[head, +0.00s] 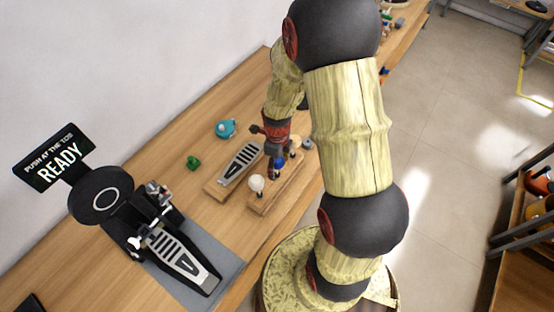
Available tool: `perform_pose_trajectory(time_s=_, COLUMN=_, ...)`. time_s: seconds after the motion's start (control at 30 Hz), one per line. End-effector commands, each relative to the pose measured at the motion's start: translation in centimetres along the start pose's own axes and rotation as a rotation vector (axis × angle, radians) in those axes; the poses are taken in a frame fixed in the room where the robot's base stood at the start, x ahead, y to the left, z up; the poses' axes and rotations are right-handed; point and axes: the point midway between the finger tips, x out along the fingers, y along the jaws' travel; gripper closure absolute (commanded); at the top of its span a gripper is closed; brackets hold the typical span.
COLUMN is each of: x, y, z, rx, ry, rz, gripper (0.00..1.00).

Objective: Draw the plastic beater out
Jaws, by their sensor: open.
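A wooden block (270,203) near the table's right edge carries several small upright beaters. They include a white round-headed one (257,183) at the near end, a blue one (280,163) in the middle and a tan one (296,144) towards the far end. I cannot tell by its look which is the plastic beater. My gripper (272,158) points down over the block, its open fingers close to the blue head. Whether they touch or surround it I cannot tell. The gripper and arm hide part of the block's far end.
A loose pedal plate (239,166) lies just left of the block. A drum pedal (178,258) with a round pad and a READY sign (54,158) stands on a grey mat (222,262). A green piece (193,162) and a teal object (225,128) lie farther back.

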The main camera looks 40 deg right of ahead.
Motion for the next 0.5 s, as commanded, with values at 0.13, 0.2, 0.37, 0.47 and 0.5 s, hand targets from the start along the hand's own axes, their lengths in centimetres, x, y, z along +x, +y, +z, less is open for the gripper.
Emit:
perform_pose_trajectory(time_s=0.13, x=0.62, y=0.01, z=-0.01, rx=0.0, ry=0.0, rz=0.0, gripper=0.4)
perform_pose_trajectory(time_s=0.2, x=0.66, y=0.0, z=0.0, rx=0.0, ry=0.0, rz=0.0, gripper=0.4)
perform_pose_trajectory(time_s=0.37, x=0.64, y=0.01, z=0.0, rx=-0.001, ry=0.0, rz=0.0, gripper=0.4)
perform_pose_trajectory(time_s=0.47, x=0.64, y=0.01, z=-0.01, rx=-0.001, ry=0.0, rz=0.0, gripper=0.45)
perform_pose_trajectory(time_s=0.5, x=0.64, y=0.02, z=-0.01, rx=-0.001, ry=0.0, rz=0.0, gripper=0.47)
